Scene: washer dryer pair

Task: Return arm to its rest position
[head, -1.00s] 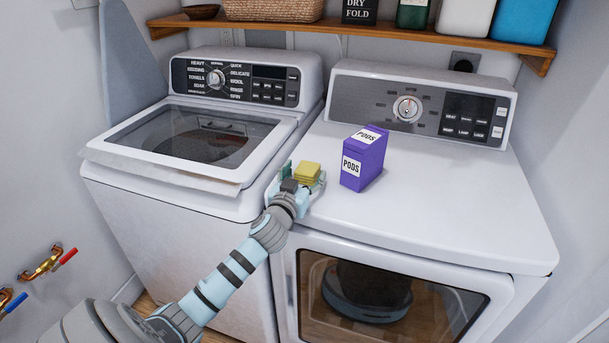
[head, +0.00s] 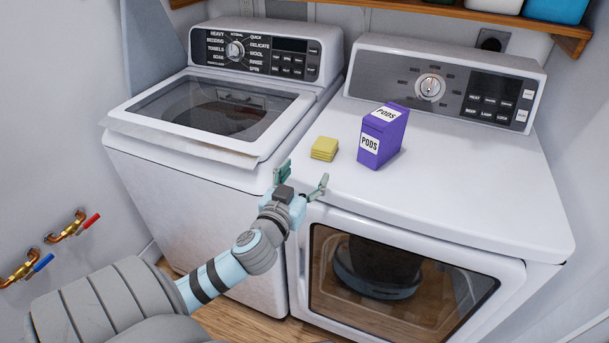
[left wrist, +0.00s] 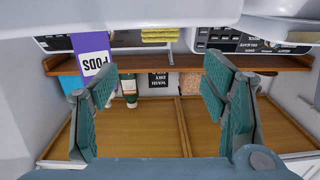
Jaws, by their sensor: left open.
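My left gripper (head: 300,181) is open and empty, at the front left edge of the dryer top in the head view. Its two green-grey fingers are spread apart; they also frame the left wrist view (left wrist: 160,98). A yellow stack of flat pieces (head: 324,149) lies on the dryer top just beyond the fingers, apart from them. It also shows at the top of the left wrist view (left wrist: 160,35). My left arm (head: 225,274) reaches in from the lower left. My right gripper is not in view.
A purple pods box (head: 382,137) stands on the dryer (head: 470,185), right of the yellow stack. The washer (head: 195,170) stands left with its lid shut. Taps (head: 68,228) stick out from the left wall. A wooden shelf (head: 440,14) hangs above.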

